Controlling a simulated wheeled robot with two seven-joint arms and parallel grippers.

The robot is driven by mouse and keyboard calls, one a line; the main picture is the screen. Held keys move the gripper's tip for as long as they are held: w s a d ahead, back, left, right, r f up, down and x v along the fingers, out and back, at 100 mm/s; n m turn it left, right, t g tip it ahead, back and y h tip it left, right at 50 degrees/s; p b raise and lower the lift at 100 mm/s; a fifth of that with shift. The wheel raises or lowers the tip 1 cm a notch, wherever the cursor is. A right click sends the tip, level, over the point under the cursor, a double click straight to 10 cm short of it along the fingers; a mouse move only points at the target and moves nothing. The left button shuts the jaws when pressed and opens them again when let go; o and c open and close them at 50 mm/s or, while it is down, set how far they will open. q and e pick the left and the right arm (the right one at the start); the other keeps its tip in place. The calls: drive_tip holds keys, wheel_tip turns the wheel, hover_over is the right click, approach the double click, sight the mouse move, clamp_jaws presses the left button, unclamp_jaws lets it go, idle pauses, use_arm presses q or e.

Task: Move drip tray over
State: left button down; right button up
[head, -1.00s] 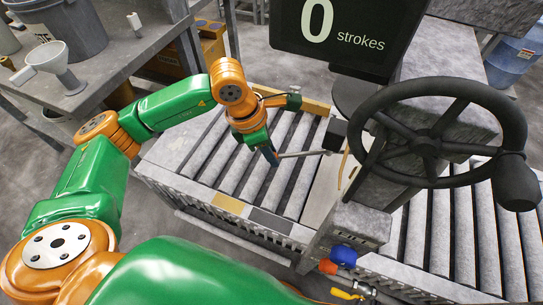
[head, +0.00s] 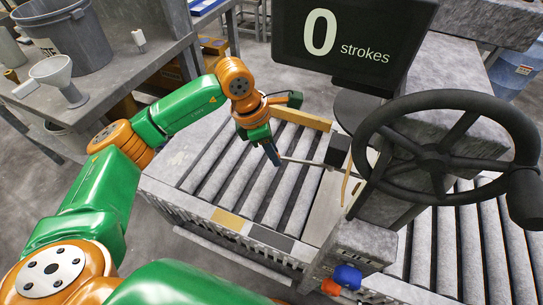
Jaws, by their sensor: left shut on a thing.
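My left gripper (head: 272,156) reaches in from the left over the roller conveyor, pointing down. It is shut on the near end of a thin grey bar (head: 302,161). The bar runs right toward the press column, by a dark block (head: 332,149). It looks like the drip tray's handle or arm, but I cannot make out a tray body; the column and block may hide it. My right gripper is not in view.
The roller conveyor (head: 239,184) lies beneath the gripper, bare of pails. A black handwheel (head: 433,155) and a counter screen (head: 352,35) reading 0 strokes stand at the right. A bench with a grey bin (head: 65,38) and a funnel (head: 57,76) is at the left.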

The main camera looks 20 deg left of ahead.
use_arm(q)
drive_tip(key=shift+w+a, duration=0.15)
drive_tip(key=shift+w, duration=0.9)
drive_tip(key=shift+w, duration=0.75)
drive_tip(key=c, duration=0.6)
unclamp_jaws()
drive_tip(key=shift+o, duration=0.2)
